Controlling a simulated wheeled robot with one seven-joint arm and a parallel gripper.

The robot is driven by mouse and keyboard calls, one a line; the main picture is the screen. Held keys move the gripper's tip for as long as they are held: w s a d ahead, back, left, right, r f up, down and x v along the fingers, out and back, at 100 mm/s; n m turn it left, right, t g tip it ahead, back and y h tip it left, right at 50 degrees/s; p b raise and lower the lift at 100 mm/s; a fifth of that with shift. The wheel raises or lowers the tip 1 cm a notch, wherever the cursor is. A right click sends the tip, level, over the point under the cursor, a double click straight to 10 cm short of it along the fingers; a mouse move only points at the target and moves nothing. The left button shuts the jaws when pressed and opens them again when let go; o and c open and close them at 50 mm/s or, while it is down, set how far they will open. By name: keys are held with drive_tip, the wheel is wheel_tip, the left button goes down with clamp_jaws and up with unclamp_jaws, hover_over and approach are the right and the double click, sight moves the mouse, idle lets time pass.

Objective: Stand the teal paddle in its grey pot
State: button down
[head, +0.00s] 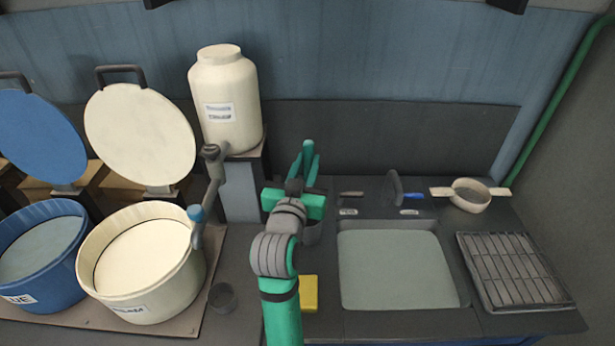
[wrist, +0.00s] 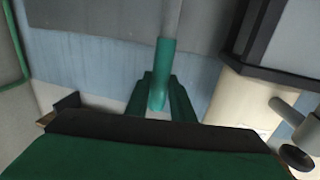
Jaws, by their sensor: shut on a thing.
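My gripper (head: 304,168) is at the centre of the head view, reaching over the counter toward the back wall. It is shut on the teal handle of the paddle (head: 308,148). The wrist view shows this handle (wrist: 160,75) between my two fingertips (wrist: 158,98), with a grey shaft running from it to the top edge of the picture. The lower paddle is hidden behind my arm in the head view. A grey pot (head: 313,233) shows partly beside my wrist. A darker small pot (head: 222,297) stands left of my arm; I cannot tell which pot is the paddle's.
A cream tank (head: 225,105) with a tap stands on a dark stand left of my gripper. A cream tub (head: 142,312) and a blue tub (head: 40,295) are at left. A yellow sponge (head: 308,293), a sink (head: 398,270) and a rack (head: 512,270) lie right of my arm.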

sight(307, 176)
drive_tip(key=shift+f, duration=1.9)
drive_tip(key=c, duration=1.5)
unclamp_jaws()
drive_tip(key=shift+f, duration=0.1)
drive_tip(key=shift+c, duration=0.2)
